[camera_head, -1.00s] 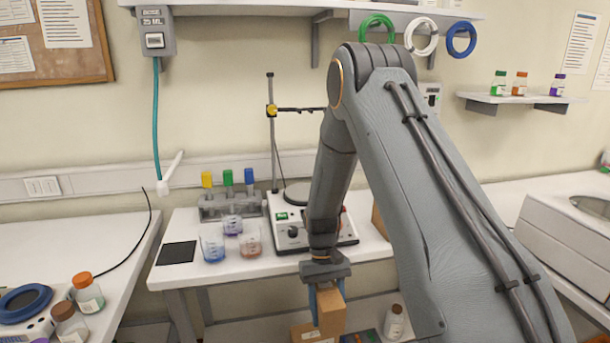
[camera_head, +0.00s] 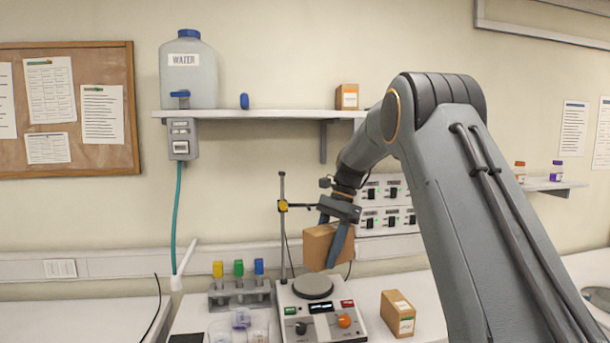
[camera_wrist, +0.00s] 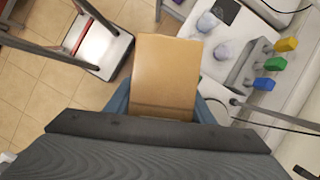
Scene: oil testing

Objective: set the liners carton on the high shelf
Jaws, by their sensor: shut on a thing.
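My gripper (camera_head: 338,236) is shut on a brown carton (camera_head: 318,244). It holds the carton in the air above the bench, near the hotplate and below the shelf. In the wrist view the carton (camera_wrist: 166,75) fills the middle, with a blue finger on each side. No label shows on the held carton, so I cannot read what it is. The high shelf (camera_head: 265,114) is on the wall above. Its right end is hidden behind my arm.
On the shelf stand a water jug (camera_head: 188,75), a small blue item (camera_head: 244,101) and a small carton (camera_head: 347,97). Bare shelf lies between the last two. Below are a stand rod (camera_head: 282,220), a hotplate (camera_head: 315,310), a tube rack (camera_head: 240,297) and another carton (camera_head: 398,313).

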